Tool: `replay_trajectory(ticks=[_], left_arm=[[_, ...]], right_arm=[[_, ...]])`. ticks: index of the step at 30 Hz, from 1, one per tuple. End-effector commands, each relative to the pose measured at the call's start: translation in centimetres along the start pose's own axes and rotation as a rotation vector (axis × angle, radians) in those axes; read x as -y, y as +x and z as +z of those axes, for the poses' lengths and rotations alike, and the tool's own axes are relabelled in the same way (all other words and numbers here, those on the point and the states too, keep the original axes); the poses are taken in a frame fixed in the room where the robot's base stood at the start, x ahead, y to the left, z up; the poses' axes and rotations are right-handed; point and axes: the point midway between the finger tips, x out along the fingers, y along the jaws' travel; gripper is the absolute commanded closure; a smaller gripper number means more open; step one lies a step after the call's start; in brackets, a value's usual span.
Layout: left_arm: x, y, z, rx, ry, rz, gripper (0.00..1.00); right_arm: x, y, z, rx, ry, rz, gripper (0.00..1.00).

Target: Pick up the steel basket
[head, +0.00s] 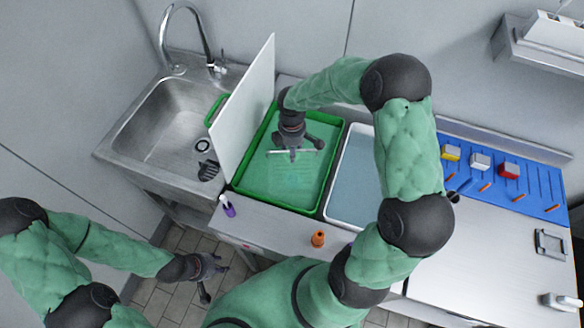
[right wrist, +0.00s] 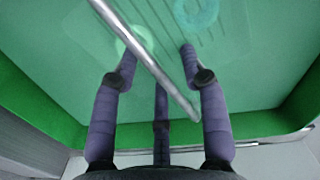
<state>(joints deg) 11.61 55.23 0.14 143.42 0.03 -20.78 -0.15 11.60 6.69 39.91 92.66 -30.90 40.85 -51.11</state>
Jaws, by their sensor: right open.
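The steel basket's handle, a thin bright bar (head: 279,152), shows over the green tray (head: 243,187) in the head view. The rest of the basket is faint or hidden below the green surface. My right gripper (head: 300,150) is over the tray at the bar, pointing down. In the right wrist view, the bar (right wrist: 150,62) runs diagonally between the spread fingers of my right gripper (right wrist: 159,55), which is open. I cannot tell whether they touch it. My left gripper (head: 214,280) is low at the left, its fingers apart and empty, away from the basket.
A sink (head: 165,125) and an upright white panel (head: 243,105) stand left of the green tray. A white tray (head: 350,205) is close on its right. An orange item (head: 318,238) and a purple-based item (head: 229,209) stand at the front edge. A blue board (head: 520,185) lies far right.

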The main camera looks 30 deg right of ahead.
Motion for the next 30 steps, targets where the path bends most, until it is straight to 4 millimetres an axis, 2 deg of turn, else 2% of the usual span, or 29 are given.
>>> replay_trajectory(ticks=[5,6,10,11,23,30], left_arm=[[0.0,0.0,0.0,0.0,0.0,0.0,0.6],[0.0,0.0,0.0,0.0,0.0,0.0,0.6],[0.0,0.0,0.0,0.0,0.0,0.0,0.6],[0.0,0.0,0.0,0.0,0.0,0.0,0.6],[0.0,-0.1,0.0,0.0,0.0,0.0,0.6],[-0.2,-0.5,0.0,0.0,0.0,0.0,0.6]], right_arm=[[0.0,0.0,0.0,0.0,0.001,0.001,0.56],[0.0,0.0,0.0,0.0,0.001,0.001,0.59],[0.0,0.0,0.0,0.0,0.001,0.001,0.96],[0.0,0.0,0.0,0.0,0.001,0.001,1.0],[-0.1,-0.1,0.0,-0.001,0.001,0.002,1.0],[-0.1,-1.7,0.0,0.0,0.002,0.003,1.0]])
